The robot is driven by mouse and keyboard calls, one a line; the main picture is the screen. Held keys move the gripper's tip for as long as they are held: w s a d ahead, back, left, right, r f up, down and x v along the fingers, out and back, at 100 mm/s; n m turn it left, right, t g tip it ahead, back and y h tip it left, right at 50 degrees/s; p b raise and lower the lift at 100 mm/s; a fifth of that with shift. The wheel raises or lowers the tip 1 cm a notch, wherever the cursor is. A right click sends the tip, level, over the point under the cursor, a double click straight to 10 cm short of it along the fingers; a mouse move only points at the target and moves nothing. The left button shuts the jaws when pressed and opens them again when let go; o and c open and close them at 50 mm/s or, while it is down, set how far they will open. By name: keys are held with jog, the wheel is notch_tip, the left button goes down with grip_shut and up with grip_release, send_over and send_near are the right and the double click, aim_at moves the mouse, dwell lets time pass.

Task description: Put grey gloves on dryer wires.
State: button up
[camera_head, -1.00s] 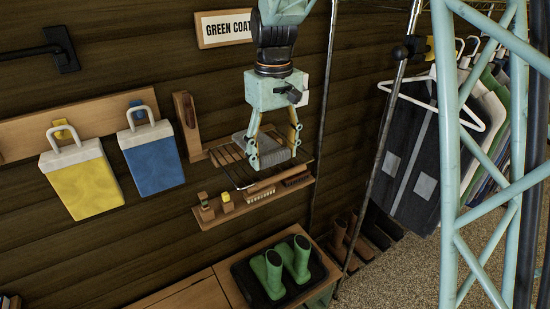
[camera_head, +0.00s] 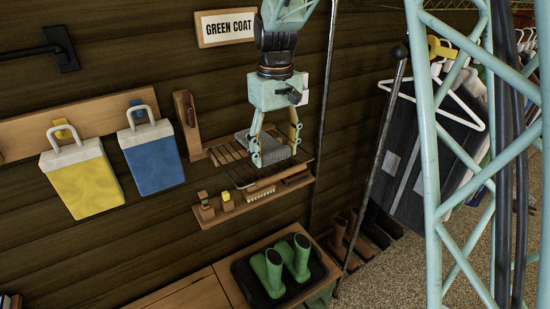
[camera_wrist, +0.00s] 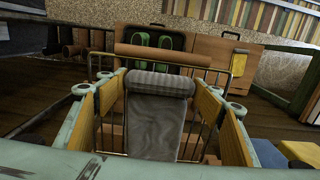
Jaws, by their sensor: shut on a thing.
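My gripper (camera_head: 276,158) hangs point-down over a small wall shelf and is shut on the grey gloves (camera_head: 274,154). In the wrist view, the gloves (camera_wrist: 155,125) lie between the two yellow-padded fingers, with the ribbed cuff (camera_wrist: 160,83) at the fingertips and the flat part running back toward the camera. In the head view, that flat part reaches toward the wall. The dryer wires (camera_head: 238,177) are the thin dark bars of the rack under and around the gripper. They show on both sides of the gloves in the wrist view (camera_wrist: 192,130). I cannot tell whether the gloves touch the wires.
Brushes (camera_head: 262,190) lie on the wooden shelf just below the rack. Green boots (camera_head: 275,270) stand in a black tray beneath. Yellow (camera_head: 80,180) and blue (camera_head: 152,160) bags hang to the left. A metal pole (camera_head: 375,170) and hanging coats (camera_head: 415,150) are at the right.

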jog(key=shift+f, duration=1.1)
jog(key=o, duration=1)
jog(key=shift+r, duration=6.05)
